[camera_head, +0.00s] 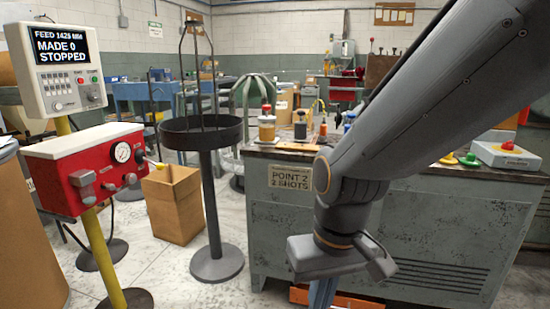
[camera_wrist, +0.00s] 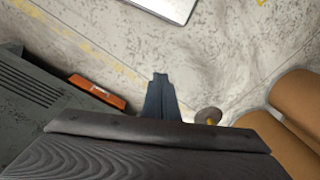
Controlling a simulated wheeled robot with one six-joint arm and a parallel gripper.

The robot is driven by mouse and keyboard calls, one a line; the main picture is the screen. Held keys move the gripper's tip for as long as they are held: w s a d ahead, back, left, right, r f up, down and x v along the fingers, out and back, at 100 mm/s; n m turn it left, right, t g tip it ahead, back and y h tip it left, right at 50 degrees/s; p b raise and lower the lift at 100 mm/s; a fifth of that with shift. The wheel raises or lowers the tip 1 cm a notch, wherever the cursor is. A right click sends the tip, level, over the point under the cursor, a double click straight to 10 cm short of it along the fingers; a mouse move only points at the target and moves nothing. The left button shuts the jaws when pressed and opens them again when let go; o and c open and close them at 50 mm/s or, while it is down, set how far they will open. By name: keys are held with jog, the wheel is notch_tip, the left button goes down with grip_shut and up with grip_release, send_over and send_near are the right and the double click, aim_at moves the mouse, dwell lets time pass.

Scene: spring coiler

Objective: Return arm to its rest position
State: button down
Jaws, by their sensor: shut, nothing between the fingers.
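My arm reaches down from the top right in the head view, in front of the grey workbench cabinet (camera_head: 400,235). My gripper (camera_head: 322,295) points down near the cabinet's front; its fingers run off the bottom edge of that view. In the wrist view my gripper (camera_wrist: 160,78) shows as two dark blue fingers closed together, with nothing between them, above the pale, worn floor (camera_wrist: 230,65).
A control panel (camera_head: 58,65) reading "MADE 0 STOPPED" and a red box with a gauge (camera_head: 85,165) stand at left on yellow posts. A cardboard box (camera_head: 174,203) and a black round stand (camera_head: 216,262) are on the floor. An orange object (camera_wrist: 97,91) lies by the cabinet.

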jog(key=s+d+r+m+h+p, duration=0.1)
jog(key=s+d+r+m+p, duration=0.1)
jog(key=d+r+p, duration=1)
jog(key=shift+s+r+m+p, duration=0.15)
jog(key=shift+r+m+p, duration=0.65)
jog(key=shift+p, duration=2.1)
jog(key=shift+r+n, duration=0.3)
